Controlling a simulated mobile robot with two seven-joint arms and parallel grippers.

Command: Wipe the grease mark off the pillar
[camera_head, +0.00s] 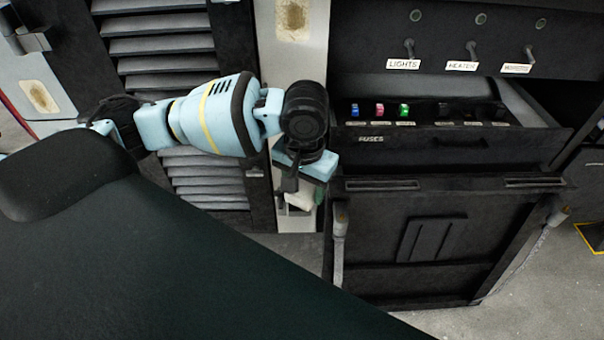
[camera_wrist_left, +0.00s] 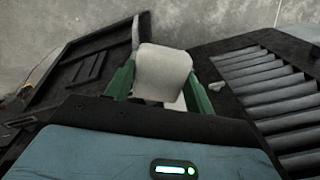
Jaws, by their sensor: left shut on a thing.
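The pale pillar (camera_head: 318,42) stands between the louvred panel and the black fuse cabinet in the head view. A tan-brown mark (camera_head: 292,17) shows high on it. My left gripper (camera_head: 299,194) points downward in front of the pillar, well below that mark. It is shut on a white block-like wiper (camera_wrist_left: 163,70), held between green fingers in the wrist view. Only a little of the wiper shows in the head view (camera_head: 302,201), below the wrist. Whether the wiper touches the pillar cannot be told. My right gripper is not in view.
The fuse cabinet (camera_head: 420,250) stands close to the right, with an open fuse drawer (camera_head: 370,138) and switches above. A louvred panel (camera_head: 160,45) is at the left. Another tan patch (camera_head: 38,97) shows on a pale surface at far left.

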